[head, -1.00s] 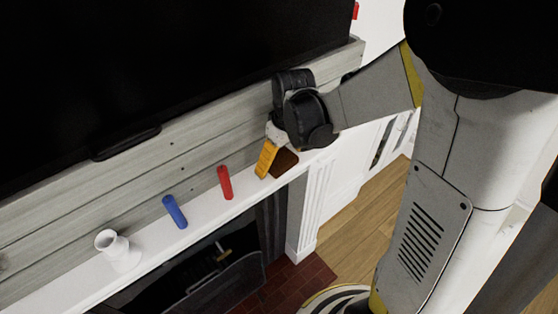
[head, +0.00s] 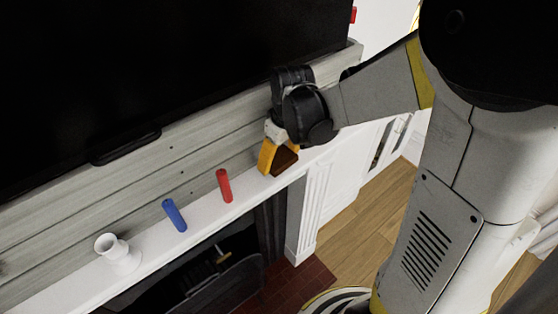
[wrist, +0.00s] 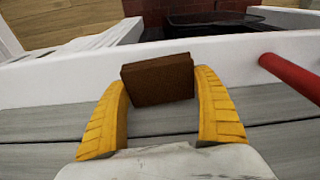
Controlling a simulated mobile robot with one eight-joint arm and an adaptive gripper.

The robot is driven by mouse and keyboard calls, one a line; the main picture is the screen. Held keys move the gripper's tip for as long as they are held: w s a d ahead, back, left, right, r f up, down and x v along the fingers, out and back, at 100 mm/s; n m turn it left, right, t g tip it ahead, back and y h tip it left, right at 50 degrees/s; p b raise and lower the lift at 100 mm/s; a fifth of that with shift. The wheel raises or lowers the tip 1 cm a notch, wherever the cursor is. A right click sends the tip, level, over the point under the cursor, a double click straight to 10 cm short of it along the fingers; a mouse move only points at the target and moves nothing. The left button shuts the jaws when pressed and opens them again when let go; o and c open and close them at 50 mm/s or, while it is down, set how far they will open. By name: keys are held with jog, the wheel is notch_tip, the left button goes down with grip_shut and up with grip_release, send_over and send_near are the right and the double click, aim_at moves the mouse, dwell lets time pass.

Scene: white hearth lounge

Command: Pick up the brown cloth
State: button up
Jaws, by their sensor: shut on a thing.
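The brown cloth (wrist: 158,80) looks like a folded brown block in the wrist view, between the tips of my yellow fingers. In the head view the cloth (head: 284,160) is at the right end of the white mantel, partly hidden by a finger. My gripper (wrist: 160,92) is shut on the cloth, one finger at each side of it. In the head view my gripper (head: 279,158) reaches down to the mantel from above. Whether the cloth still touches the mantel cannot be told.
On the white mantel (head: 65,297) stand a red cylinder (head: 224,185), a blue cylinder (head: 174,215) and a white vase (head: 118,253), left of my gripper. A grey plank wall (head: 130,185) and a black screen (head: 150,60) rise behind. The fireplace opening lies below.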

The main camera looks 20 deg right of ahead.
aim_at(282, 158)
jog(key=r, duration=0.2)
jog(key=d+r, duration=0.1)
jog(key=shift+s+r+p, duration=0.1)
jog(key=shift+s+p, duration=0.2)
jog(key=shift+s, duration=0.1)
jog(key=s+d+r+p, duration=0.1)
jog(key=s+d+r, duration=0.5)
jog(key=d, duration=0.2)
jog(key=shift+s, duration=0.3)
jog(key=o, duration=0.6)
jog(key=c, duration=0.4)
